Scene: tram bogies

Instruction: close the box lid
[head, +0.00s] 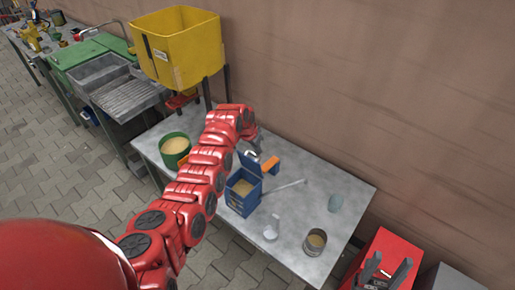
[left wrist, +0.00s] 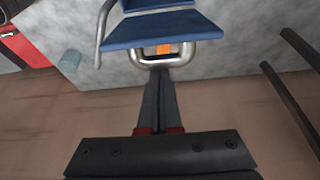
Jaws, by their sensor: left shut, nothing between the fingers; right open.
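The blue box (head: 243,192) stands on the grey table, its front and open top showing in the head view. Its blue lid (head: 250,164) stands raised at the back. In the left wrist view a blue panel (left wrist: 165,30), apparently the lid, has a bent metal loop (left wrist: 165,61) at its edge. My left gripper (left wrist: 160,78) is shut and empty, its tips at or very near this loop; contact is unclear. In the head view my left gripper (head: 258,141) is behind the box, partly hidden by my wrist. My right gripper (head: 386,271) is open and empty at the lower right.
On the table (head: 300,215) are a green pot (head: 175,149), a tin (head: 315,242), a teal cup (head: 336,203), a small pale item (head: 271,230) and an orange part (head: 270,164). A yellow bin (head: 180,55) and the wall (head: 350,90) are behind.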

